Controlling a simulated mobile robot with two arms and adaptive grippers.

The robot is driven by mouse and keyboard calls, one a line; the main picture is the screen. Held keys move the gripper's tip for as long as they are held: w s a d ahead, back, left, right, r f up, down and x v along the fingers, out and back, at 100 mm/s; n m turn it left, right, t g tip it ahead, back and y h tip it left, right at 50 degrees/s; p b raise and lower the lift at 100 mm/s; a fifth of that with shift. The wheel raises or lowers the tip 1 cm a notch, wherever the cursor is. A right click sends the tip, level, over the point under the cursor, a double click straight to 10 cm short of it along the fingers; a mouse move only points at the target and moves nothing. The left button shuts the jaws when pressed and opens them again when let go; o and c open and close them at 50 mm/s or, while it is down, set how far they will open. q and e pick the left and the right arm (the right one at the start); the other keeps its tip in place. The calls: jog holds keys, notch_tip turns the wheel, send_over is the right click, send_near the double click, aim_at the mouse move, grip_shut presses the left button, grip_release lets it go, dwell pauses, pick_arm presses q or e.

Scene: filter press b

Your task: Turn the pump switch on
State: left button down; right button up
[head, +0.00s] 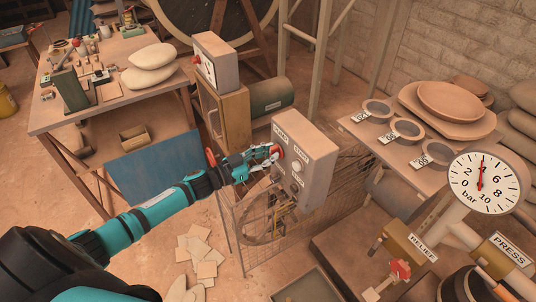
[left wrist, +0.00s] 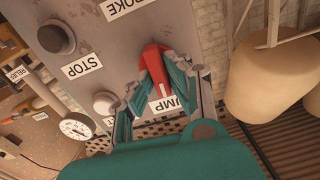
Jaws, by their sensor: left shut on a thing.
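The pump switch is a red knob (head: 277,150) on the front of a grey control box (head: 318,165). In the left wrist view the red knob (left wrist: 153,62) sits beside a white label partly covered by a finger, with "UMP" readable. My left gripper (head: 270,155) reaches the box from the left. Its two fingers (left wrist: 158,78) are shut on the red knob, one on each side. The fingers hide part of the knob, so its exact setting is hard to read. My right gripper is out of view.
Round buttons share the panel, one above a STOP label (left wrist: 82,66). A wire mesh guard (head: 255,235) with a wheel stands below the box. A pressure gauge (head: 487,183) is at right. A workbench (head: 55,115) stands at the back left.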

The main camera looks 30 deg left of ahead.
pick_arm(q)
jog(key=m, duration=0.3)
jog(key=shift+m+b, duration=0.35)
jog(key=shift+m, duration=0.05)
jog(key=shift+s+d+f+m+b, duration=0.1)
jog(key=shift+m+b, duration=0.75)
jog(key=shift+m, duration=1.35)
jog(key=shift+d+f+m+b, duration=0.15)
jog(key=shift+m+b, duration=0.65)
jog(key=shift+m, duration=1.4)
jog(key=shift+s+a+f+m+b, duration=0.1)
jog(key=shift+m+b, duration=0.75)
jog(key=shift+m, duration=1.35)
jog(key=c, duration=1.3)
grip_release()
